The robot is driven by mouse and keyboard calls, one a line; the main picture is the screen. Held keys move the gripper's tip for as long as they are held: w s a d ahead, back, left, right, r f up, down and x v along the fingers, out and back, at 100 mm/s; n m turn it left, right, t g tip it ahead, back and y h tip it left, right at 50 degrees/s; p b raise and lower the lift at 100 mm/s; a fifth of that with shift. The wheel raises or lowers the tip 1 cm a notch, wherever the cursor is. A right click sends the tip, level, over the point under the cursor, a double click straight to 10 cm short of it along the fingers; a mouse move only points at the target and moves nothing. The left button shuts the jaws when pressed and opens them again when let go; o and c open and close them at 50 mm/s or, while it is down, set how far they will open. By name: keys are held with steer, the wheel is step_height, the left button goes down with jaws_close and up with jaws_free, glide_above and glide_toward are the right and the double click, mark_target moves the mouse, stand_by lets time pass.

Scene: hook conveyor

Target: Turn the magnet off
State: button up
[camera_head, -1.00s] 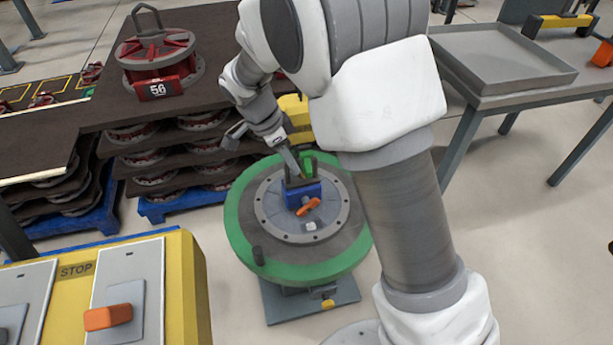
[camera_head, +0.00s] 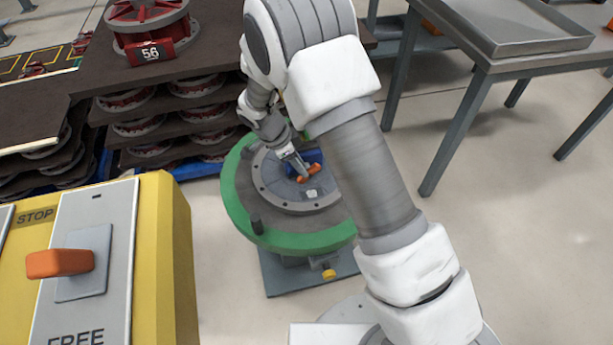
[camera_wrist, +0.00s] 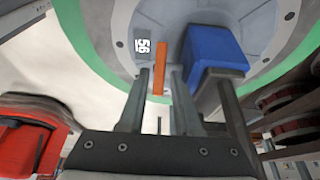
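The round magnet unit (camera_head: 270,188) is a grey disc in a green ring. An orange lever (camera_head: 307,174) and a blue block (camera_head: 313,155) sit on it; the lever also shows in the wrist view (camera_wrist: 158,68). My gripper (camera_head: 303,172) reaches down from the upper left to the lever. In the wrist view my gripper (camera_wrist: 160,75) has its fingers apart, with the orange lever seen between the tips and a gap on each side. I cannot tell whether they touch it. The blue block (camera_wrist: 212,52) is just right of the fingers.
A yellow console (camera_head: 165,255) with an orange switch (camera_head: 60,262) and labels STOP and FREE stands at the front left. Stacked dark pallets (camera_head: 85,88) with red parts stand behind. A grey table (camera_head: 520,70) is at the right. The floor on the right is clear.

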steer(key=b+x, duration=0.1)
steer(key=x, duration=0.4)
steer(key=shift+r, duration=0.1)
jaws_close()
